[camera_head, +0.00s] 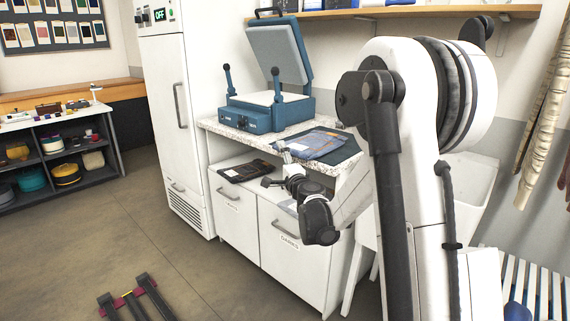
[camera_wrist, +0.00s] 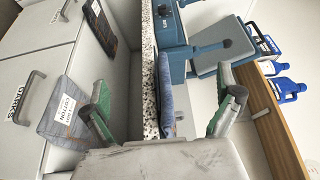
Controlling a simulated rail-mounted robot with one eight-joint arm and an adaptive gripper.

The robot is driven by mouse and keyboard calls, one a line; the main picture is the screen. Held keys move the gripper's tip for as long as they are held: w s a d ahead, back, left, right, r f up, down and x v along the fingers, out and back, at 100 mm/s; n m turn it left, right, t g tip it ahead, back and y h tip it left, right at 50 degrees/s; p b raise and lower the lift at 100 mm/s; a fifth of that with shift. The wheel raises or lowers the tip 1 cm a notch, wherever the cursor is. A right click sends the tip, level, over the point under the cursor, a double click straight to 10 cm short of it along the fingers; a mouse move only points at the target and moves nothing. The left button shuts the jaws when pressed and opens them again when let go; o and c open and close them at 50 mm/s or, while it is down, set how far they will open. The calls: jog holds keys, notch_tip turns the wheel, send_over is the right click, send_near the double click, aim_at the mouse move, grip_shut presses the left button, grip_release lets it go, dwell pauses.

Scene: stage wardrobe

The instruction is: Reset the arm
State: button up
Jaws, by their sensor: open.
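My arm reaches out from the right of the head view, bent at the elbow. My gripper (camera_head: 274,166) is in front of the counter, near its front edge. In the wrist view my gripper (camera_wrist: 162,112) is open, its two green-padded fingers wide apart. No object is held between them. Behind the fingers are the speckled counter edge (camera_wrist: 149,70) and a folded blue cloth (camera_wrist: 166,95) on the counter. That blue cloth also shows in the head view (camera_head: 318,143).
A blue press (camera_head: 262,118) stands on the counter with its lid raised. Blue jugs (camera_wrist: 287,88) stand on a wooden shelf (camera_wrist: 262,115). Floor (camera_head: 170,235) at left is mostly clear.

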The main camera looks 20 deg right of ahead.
jog(key=shift+s+a, duration=0.3)
jog(key=shift+a, duration=0.4)
jog(key=s+a+r+n+g+y+p, duration=0.45)
jog(key=s+a+r+n, duration=0.7)
jog(key=s+a, duration=0.45)
jog(key=s+f+n+g+h+p, duration=0.3)
jog(key=s+n+g+p, duration=0.3)
jog(key=s, duration=2.2)
jog(key=shift+s+d+n+p, duration=0.15)
jog(key=shift+d+n+p, duration=0.2)
jog(key=shift+n+p, duration=0.25)
